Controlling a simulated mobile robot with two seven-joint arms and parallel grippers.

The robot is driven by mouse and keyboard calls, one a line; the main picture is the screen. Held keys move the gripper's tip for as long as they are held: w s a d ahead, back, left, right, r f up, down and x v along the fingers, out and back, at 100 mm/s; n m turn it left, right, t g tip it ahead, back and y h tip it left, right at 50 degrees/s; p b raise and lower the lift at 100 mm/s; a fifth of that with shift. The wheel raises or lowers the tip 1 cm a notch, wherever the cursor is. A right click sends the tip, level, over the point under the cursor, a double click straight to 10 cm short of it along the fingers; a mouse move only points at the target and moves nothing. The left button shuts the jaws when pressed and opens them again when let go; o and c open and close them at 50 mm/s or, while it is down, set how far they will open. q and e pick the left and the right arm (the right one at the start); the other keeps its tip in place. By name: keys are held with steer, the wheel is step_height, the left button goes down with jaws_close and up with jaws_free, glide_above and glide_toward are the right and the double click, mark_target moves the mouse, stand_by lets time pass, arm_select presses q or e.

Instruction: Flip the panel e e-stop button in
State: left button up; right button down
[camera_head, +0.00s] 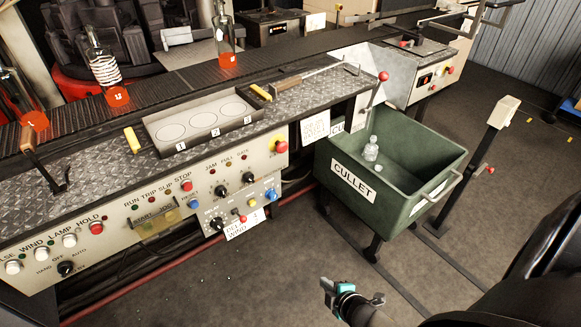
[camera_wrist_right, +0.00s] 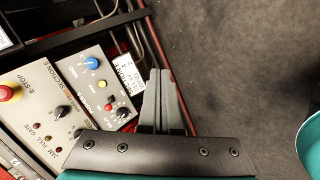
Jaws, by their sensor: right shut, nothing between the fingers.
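The e-stop button (camera_head: 281,146) is a red mushroom head on a yellow base at the right end of the sloped beige panel (camera_head: 100,232). In the right wrist view the e-stop button (camera_wrist_right: 8,93) is at the left edge, partly cut off, beside an "E-STOP" label. I cannot tell whether it is pressed in. My right gripper (camera_head: 327,284) is over the floor in front of the panel, well apart from the button. In the wrist view its fingers (camera_wrist_right: 160,75) are together and empty. My left gripper is not in view.
A small lower panel (camera_head: 240,203) with a blue button and knobs juts below the e-stop. A green cullet bin (camera_head: 345,190) stands right of it, with a red-knobbed lever (camera_head: 376,90) behind. A post (camera_head: 497,125) stands further right.

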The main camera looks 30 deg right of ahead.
mark_target(284, 149)
steer(key=w+d+r+n+t+b, duration=0.6)
steer(key=w+r+n+b, duration=0.2)
steer(key=w+r+n, duration=0.3)
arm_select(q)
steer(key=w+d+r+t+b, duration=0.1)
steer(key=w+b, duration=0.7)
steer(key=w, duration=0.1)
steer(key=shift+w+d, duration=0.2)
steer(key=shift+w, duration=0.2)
arm_select(e)
steer(key=w+d+r+n+t+y, duration=0.2)
steer(key=w+r+n, duration=0.3)
steer(key=r+n, duration=0.6)
steer(key=n, duration=0.2)
steer(key=shift+n+t+y, duration=0.3)
steer(key=shift+t, duration=0.1)
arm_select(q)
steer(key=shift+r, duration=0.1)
arm_select(e)
steer(key=shift+w, duration=0.1)
